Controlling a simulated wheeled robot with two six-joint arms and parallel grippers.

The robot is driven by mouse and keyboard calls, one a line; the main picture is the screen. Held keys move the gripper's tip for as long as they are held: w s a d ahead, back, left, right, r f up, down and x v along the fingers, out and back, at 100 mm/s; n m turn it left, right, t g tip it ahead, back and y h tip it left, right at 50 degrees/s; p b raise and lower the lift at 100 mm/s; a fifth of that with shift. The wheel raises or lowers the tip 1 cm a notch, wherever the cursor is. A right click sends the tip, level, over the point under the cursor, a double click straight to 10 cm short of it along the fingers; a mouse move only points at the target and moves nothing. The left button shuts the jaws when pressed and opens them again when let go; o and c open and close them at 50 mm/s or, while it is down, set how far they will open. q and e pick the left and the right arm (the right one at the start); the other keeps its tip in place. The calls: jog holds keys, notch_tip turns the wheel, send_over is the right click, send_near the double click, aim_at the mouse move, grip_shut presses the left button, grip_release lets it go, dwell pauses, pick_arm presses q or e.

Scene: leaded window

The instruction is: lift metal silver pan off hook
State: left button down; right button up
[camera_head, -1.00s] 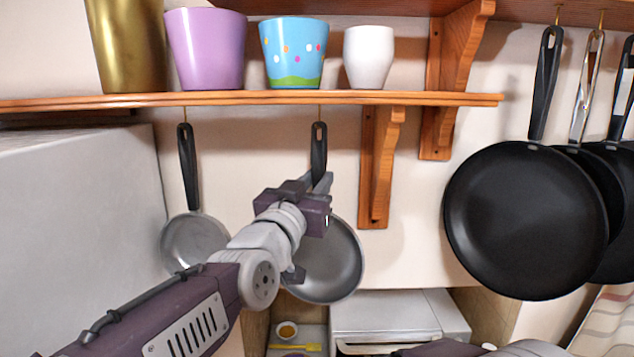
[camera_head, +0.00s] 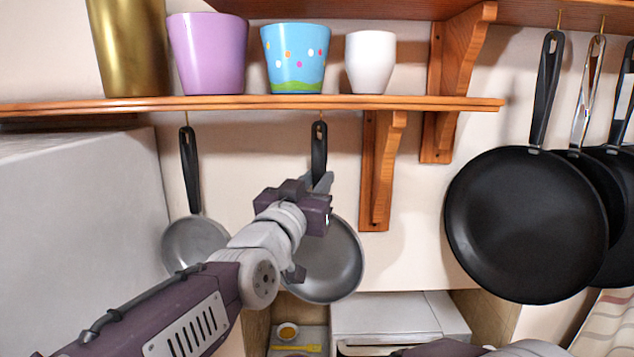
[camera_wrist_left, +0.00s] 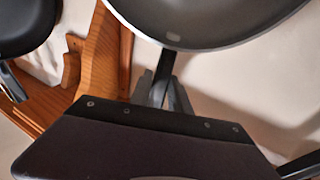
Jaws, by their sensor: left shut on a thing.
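A silver-grey metal pan (camera_head: 335,262) with a black handle (camera_head: 319,148) hangs upright below the shelf, its handle's top end at a small hook (camera_head: 320,115). My left gripper (camera_head: 322,183) is shut on the pan's handle, low on it, just above the pan body. My arm hides part of the pan and the lower handle. In the left wrist view the pan (camera_wrist_left: 205,18) shows at the top, and the gripper (camera_wrist_left: 168,88) closes around the handle. A second, smaller silver pan (camera_head: 193,243) hangs to the left. My right gripper is not visible.
The wooden shelf (camera_head: 250,102) above holds several pots. A wooden bracket (camera_head: 376,170) stands close right of the pan. Large black pans (camera_head: 525,225) hang at the right. A grey box-like surface (camera_head: 80,230) is at left; a white appliance (camera_head: 390,315) is below.

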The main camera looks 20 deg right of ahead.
pick_arm(q)
jog(key=shift+r, duration=0.45)
jog(key=shift+s+a, duration=0.1)
jog(key=shift+s, duration=0.05)
jog(key=shift+s+a, duration=0.1)
jog(key=shift+s, duration=0.05)
jog(key=shift+b+v, duration=0.3)
jog(key=shift+v, duration=0.7)
jog(key=shift+r, duration=0.15)
